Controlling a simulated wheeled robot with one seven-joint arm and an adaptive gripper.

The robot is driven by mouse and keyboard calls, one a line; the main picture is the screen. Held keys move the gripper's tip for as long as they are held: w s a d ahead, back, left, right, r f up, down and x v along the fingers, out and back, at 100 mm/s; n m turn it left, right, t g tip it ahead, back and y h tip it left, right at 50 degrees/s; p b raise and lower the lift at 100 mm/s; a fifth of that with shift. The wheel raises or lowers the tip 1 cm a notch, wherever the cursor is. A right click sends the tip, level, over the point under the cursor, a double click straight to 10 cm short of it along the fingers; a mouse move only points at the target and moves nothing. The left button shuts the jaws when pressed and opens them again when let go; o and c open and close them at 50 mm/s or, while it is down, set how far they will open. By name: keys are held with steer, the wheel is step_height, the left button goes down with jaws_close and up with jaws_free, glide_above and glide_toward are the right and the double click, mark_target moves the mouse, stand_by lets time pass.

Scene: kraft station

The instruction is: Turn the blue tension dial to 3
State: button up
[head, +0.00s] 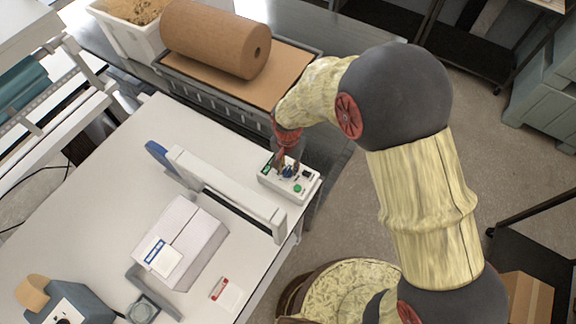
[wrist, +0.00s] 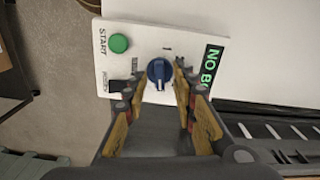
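The blue tension dial (wrist: 159,73) sits on the face of a small white control box (wrist: 145,40), between a green START button (wrist: 119,43) and a dark display with green "NO B…" text (wrist: 211,60). A pale pointer line shows on the dial, but its scale numbers are too small to read. In the head view the dial (head: 288,173) is partly hidden by my gripper (head: 287,160), which is over the box.
The control box (head: 303,192) stands at the white table's right edge, beside a long pale bar (head: 225,190) with a blue end. A white carton (head: 183,240) lies in front. A kraft paper roll (head: 215,42) is behind. A black switch (wrist: 119,86) is near the left finger.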

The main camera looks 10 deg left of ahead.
steer(key=shift+c, duration=1.1)
jaws_close()
steer(key=shift+n, duration=0.4)
steer(key=n+b, duration=0.1)
steer(key=n, duration=0.2)
steer(key=shift+a, duration=0.1)
steer(key=n+b, duration=0.1)
steer(key=n, duration=0.3)
steer(key=shift+a+n, duration=0.1)
steer(key=shift+n, duration=0.2)
steer(key=n, duration=0.3)
steer(key=shift+n, duration=0.3)
steer(key=shift+s+n+b, duration=0.1)
steer(key=shift+n+b, duration=0.4)
steer(key=shift+n, duration=1.4)
